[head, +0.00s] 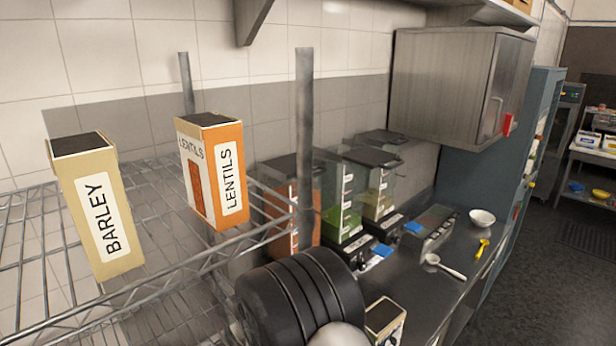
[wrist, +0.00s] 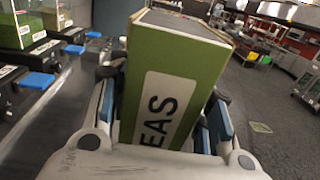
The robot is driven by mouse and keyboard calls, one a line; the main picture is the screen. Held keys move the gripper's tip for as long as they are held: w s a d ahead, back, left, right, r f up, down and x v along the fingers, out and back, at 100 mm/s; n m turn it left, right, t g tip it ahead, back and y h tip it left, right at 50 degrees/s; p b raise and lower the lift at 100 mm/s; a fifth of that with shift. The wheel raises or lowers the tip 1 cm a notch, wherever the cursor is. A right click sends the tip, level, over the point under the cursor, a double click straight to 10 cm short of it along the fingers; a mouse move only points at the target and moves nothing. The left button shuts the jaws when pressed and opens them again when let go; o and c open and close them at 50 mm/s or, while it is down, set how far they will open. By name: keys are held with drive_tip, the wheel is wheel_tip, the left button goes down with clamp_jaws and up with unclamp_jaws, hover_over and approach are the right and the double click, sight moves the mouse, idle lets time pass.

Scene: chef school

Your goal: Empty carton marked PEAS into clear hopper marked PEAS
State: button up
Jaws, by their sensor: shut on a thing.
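In the wrist view my gripper (wrist: 168,95) is shut on a green carton (wrist: 170,65). Its white label shows "EAS"; the first letter is hidden. In the head view an open-topped carton (head: 386,318) at the bottom, beyond my dark arm, appears to be this one; my fingers are hidden there. Clear hoppers stand along the counter: one with green contents (head: 341,200), one with yellowish contents (head: 378,190), one with orange contents (head: 284,205). Their labels are too small to read. The green-filled hopper also seems to show at left in the wrist view (wrist: 14,30).
A BARLEY carton (head: 92,205) and a LENTILS carton (head: 213,170) stand on the wire shelf (head: 150,285) at left, beside its metal posts. The counter (head: 425,280) holds a white bowl (head: 482,217), a spoon (head: 445,266) and a yellow utensil (head: 482,249). A wall cabinet (head: 445,90) hangs above.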

wheel_tip(320, 180, down, 29)
drive_tip(key=n+t+y+b, duration=0.4)
drive_tip(key=y+b, duration=0.1)
drive_tip(key=b, duration=2)
drive_tip(key=shift+s+a+f, duration=0.2)
drive_tip(key=shift+s+a, duration=0.15)
drive_tip(key=shift+s, duration=0.1)
